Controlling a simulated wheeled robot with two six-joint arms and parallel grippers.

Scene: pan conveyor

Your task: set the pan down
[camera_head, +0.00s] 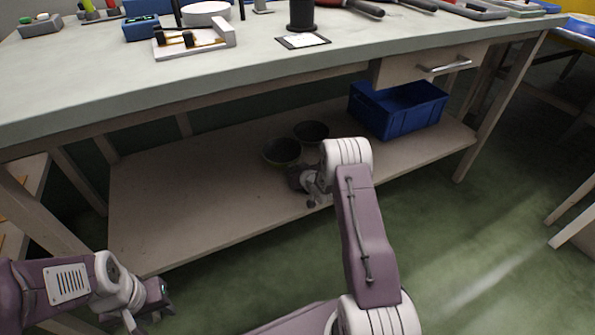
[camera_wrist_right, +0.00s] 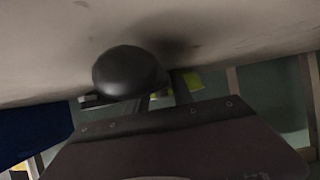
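Two dark round pans show on the lower shelf in the head view, a nearer one (camera_head: 281,151) with a yellow-green edge and a farther one (camera_head: 311,131). My right gripper (camera_head: 300,180) is low over the shelf, just in front of the nearer pan. In the right wrist view a dark rounded pan (camera_wrist_right: 128,72) is just beyond the fingers (camera_wrist_right: 163,98). The wrist housing hides much of the fingers, so I cannot tell whether they grip a handle. My left gripper (camera_head: 150,303) is at the lower left, away from the pans, its fingers too small to read.
A blue crate (camera_head: 398,112) stands on the lower shelf to the right of the pans. The workbench top (camera_head: 110,82) overhangs the shelf. The left part of the shelf (camera_head: 175,195) is clear. A bench leg (camera_head: 497,115) stands at the right.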

